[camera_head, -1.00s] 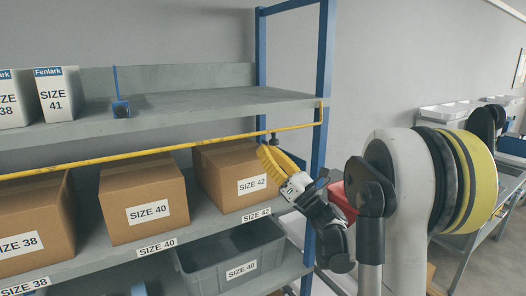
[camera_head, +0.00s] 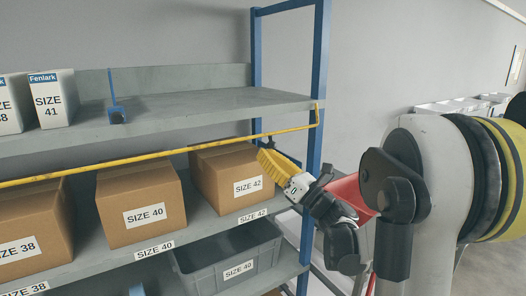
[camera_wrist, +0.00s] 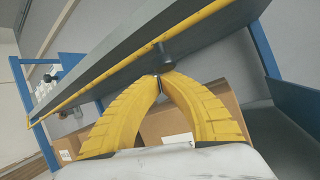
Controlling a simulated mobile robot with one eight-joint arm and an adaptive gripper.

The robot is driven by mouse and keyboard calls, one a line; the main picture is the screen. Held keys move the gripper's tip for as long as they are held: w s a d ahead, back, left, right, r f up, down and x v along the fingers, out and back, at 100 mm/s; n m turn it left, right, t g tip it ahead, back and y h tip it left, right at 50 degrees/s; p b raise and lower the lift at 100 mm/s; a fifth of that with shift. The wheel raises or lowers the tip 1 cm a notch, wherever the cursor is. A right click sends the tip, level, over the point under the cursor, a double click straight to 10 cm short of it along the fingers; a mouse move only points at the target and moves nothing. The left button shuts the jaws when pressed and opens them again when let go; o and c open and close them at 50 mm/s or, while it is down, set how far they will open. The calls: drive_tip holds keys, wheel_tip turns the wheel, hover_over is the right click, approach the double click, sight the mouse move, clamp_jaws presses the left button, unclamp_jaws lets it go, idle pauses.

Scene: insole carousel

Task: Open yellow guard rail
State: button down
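The yellow guard rail (camera_head: 130,160) runs as a thin bar along the front of the shelf, below the upper board. Its right end bends up at the blue post. A dark knob (camera_head: 271,140) sits on the rail near that end; it also shows in the wrist view (camera_wrist: 165,52). My gripper (camera_head: 262,153) has yellow ribbed fingers, just below and left of the knob in the head view. In the wrist view (camera_wrist: 160,77) the fingertips meet just below the knob. I see nothing clearly held; whether the tips touch the knob is unclear.
Cardboard boxes marked SIZE 38, SIZE 40 (camera_head: 140,212) and SIZE 42 (camera_head: 230,180) stand behind and below the rail. White Fenlark boxes (camera_head: 50,100) stand on the upper board. A grey bin (camera_head: 225,262) is below. The blue post (camera_head: 318,90) is close to my gripper.

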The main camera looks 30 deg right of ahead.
drive_tip(key=shift+s+d+r+m+g+h+p, duration=0.1)
drive_tip(key=shift+s+r+m+g+h+p, duration=0.1)
drive_tip(key=shift+s+r+g+p, duration=0.45)
drive_tip(key=shift+s+a+r+m+h+p, duration=0.1)
drive_tip(key=shift+s+m+h+p, duration=0.15)
drive_tip(key=shift+s, duration=0.75)
drive_tip(key=shift+s+d+r+m+g+h+p, duration=0.15)
drive_tip(key=shift+s+r+g+p, duration=0.35)
drive_tip(key=shift+s, duration=0.35)
drive_tip(key=shift+f, duration=0.1)
